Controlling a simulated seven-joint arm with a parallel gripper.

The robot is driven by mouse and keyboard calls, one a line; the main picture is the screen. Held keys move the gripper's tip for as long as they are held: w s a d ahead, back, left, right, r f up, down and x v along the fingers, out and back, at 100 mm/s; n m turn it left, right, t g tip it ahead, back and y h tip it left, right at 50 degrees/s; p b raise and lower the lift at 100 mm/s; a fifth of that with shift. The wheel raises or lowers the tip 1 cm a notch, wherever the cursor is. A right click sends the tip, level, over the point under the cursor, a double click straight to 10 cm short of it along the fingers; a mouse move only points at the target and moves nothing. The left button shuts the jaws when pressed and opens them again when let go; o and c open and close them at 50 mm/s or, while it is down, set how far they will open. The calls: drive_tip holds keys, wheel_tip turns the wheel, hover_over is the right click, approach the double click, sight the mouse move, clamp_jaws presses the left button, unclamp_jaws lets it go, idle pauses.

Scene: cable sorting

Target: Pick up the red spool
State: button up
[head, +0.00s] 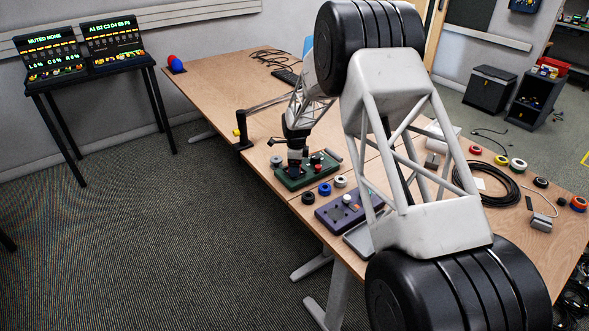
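A small red ring-shaped spool (475,150) lies on the right part of the wooden table, beyond my arm. A green board (290,183) on the left part carries small knobs, one of them red (317,159). My gripper (295,172) points down over this board, well to the left of the red spool. Its fingers are dark and small here, so I cannot tell whether they are open or whether they touch anything. My large arm links cover much of the table's middle.
Blue (324,189) and white (341,181) spools lie near a purple device (345,211). The table's left end (215,85) is mostly clear.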

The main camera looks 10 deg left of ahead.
idle(0.3)
drive_tip(key=c, duration=1.1)
drive_tip(key=shift+r, duration=0.2)
drive_tip(key=shift+r, duration=0.55)
wheel_tip(320, 180, up, 2)
drive_tip(key=s+d, duration=0.2)
drive_tip(key=s, duration=0.3)
drive_tip(key=s+d+r, duration=0.1)
drive_tip(key=s, duration=0.4)
drive_tip(key=s+d, duration=0.2)
drive_tip(key=s, duration=0.3)
drive_tip(key=shift+d+r, duration=0.3)
drive_tip(key=shift+w, duration=0.15)
